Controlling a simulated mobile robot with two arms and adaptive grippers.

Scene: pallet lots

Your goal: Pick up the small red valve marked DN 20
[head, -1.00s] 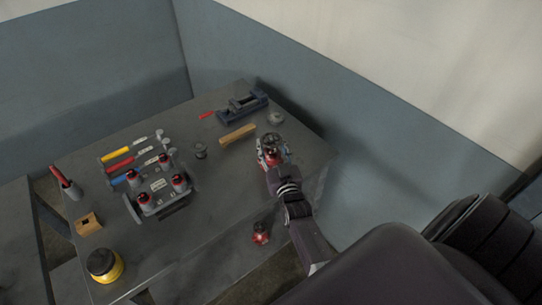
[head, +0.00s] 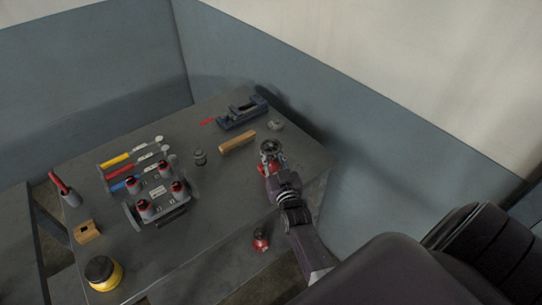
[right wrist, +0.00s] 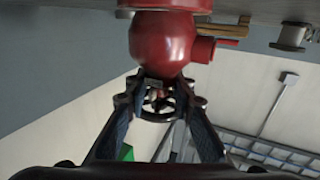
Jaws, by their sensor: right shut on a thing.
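A red valve (head: 264,168) with a dark handwheel is at the right part of the grey table. My right gripper (head: 275,160) is shut on it. In the right wrist view, the valve's round red body (right wrist: 163,42) is large, with a side port and a flange at the table surface. The fingers of my right gripper (right wrist: 160,95) close around its neck near the handwheel (right wrist: 158,100). No DN marking is readable on either valve. My left gripper is out of view.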

